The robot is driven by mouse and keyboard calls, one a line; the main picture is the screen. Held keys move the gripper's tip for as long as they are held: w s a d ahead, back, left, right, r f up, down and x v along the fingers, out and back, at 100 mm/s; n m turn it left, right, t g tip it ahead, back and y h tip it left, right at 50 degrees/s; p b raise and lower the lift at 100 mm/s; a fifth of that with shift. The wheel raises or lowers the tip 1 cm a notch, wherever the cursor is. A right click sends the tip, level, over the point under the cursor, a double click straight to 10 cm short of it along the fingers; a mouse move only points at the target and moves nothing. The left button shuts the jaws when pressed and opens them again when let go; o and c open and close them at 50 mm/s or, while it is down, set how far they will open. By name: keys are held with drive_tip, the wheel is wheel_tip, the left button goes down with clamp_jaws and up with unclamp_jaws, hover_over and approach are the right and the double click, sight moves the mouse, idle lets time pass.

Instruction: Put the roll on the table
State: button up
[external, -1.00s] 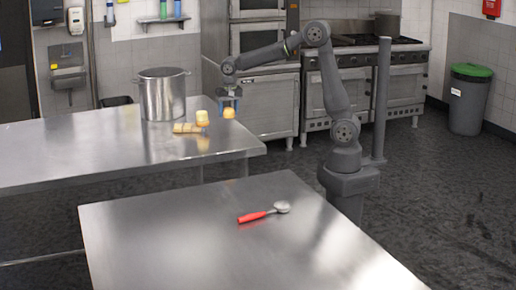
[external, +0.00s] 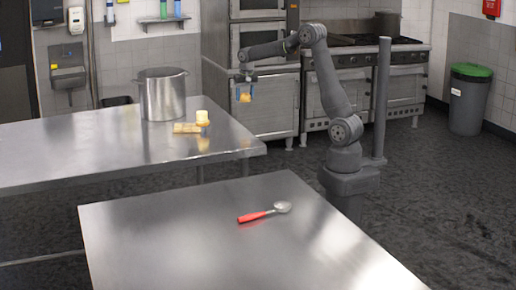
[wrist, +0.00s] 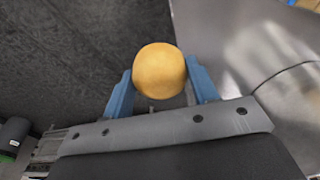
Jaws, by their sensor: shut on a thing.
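My gripper (external: 244,92) is shut on a round golden-brown roll (external: 244,97), which hangs in the air just off the right end of the back steel table (external: 60,150). In the wrist view the roll (wrist: 159,71) sits between the two blue fingers of my gripper (wrist: 160,88). Dark floor shows below it on the left and a steel table surface (wrist: 235,35) on the right. The front steel table (external: 170,240) is clear of rolls.
On the back table stand a steel pot (external: 163,95), a pale yellow cylindrical item (external: 202,116) and a flat tan item (external: 186,128) beside it. A red-handled spoon (external: 264,214) lies on the front table, with wide bare room around it.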

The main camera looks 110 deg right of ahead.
hover_over(225, 125)
drive_tip(key=f, duration=0.6)
drive_tip(key=shift+a+f, duration=0.2)
drive_tip(key=shift+w+f, duration=0.1)
drive_tip(key=shift+f, duration=1.9)
drive_tip(key=shift+f, duration=0.1)
drive_tip(key=shift+f, duration=0.1)
drive_tip(key=o, duration=1)
drive_tip(key=shift+c, duration=0.2)
wheel_tip(225, 125, up, 12)
drive_tip(key=a, duration=0.1)
drive_tip(key=shift+a, duration=0.4)
